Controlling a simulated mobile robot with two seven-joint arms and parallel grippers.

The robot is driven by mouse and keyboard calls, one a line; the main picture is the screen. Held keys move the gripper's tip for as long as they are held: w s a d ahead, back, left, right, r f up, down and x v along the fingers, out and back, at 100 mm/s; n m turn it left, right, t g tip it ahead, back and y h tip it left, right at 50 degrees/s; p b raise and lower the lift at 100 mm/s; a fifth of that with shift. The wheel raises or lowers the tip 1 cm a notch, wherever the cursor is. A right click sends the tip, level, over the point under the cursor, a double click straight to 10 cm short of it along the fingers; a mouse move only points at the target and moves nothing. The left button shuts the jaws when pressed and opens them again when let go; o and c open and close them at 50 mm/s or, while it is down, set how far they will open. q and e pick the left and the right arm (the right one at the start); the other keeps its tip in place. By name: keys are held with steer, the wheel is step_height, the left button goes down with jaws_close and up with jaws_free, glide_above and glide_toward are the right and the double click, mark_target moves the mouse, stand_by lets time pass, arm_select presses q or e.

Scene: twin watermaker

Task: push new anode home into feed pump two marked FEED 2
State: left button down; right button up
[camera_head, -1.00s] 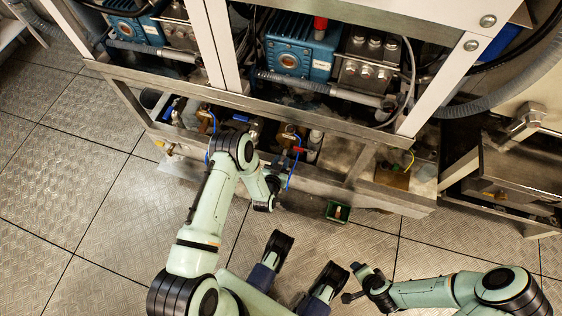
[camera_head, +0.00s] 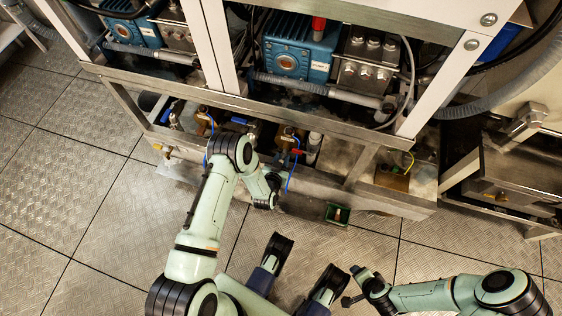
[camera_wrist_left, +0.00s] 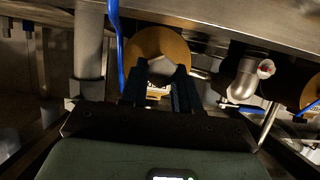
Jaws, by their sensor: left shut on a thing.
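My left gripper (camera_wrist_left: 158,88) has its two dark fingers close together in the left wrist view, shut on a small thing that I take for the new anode. The anode's shape is hard to make out in the shade. Directly ahead of the fingertips is a round bronze pump end (camera_wrist_left: 147,43) with a pale patch in its lower middle. I cannot tell whether the anode is inside it. No FEED 2 marking is readable. In the head view the fingers of my left gripper are hidden by its arm. My right gripper (camera_head: 353,284) is low at the right, away from the frame.
A blue hose (camera_wrist_left: 116,45) hangs just left of the bronze end. A grey pipe elbow (camera_wrist_left: 244,82) is to its right. The metal frame rail (camera_head: 235,103) runs above. A small green box (camera_head: 338,213) stands by the frame's front edge. The left floor is clear.

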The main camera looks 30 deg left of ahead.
mark_target(283, 157)
arm_select(q)
steer(key=shift+w+a+b, duration=0.25)
steer(key=shift+w+b, duration=0.2)
steer(key=shift+w, duration=0.5)
arm_select(e)
steer(key=shift+f, duration=0.5)
arm_select(q)
steer(key=c, duration=0.7)
jaws_free()
steer(key=shift+c, duration=0.2)
steer(key=shift+s, duration=0.15)
steer(key=p+v, duration=0.4)
steer(key=v, duration=0.9)
arm_select(e)
steer(key=shift+g, duration=0.3)
steer(key=shift+s+a+r, duration=0.35)
steer(key=shift+s+r, duration=0.05)
steer(key=shift+r, duration=0.45)
steer(key=shift+s+a+r, duration=0.3)
steer(key=shift+s+r, duration=0.05)
steer(key=shift+r, duration=0.45)
steer(key=shift+s+a+r, duration=0.35)
steer(key=shift+s+r, duration=0.05)
steer(key=shift+r, duration=0.45)
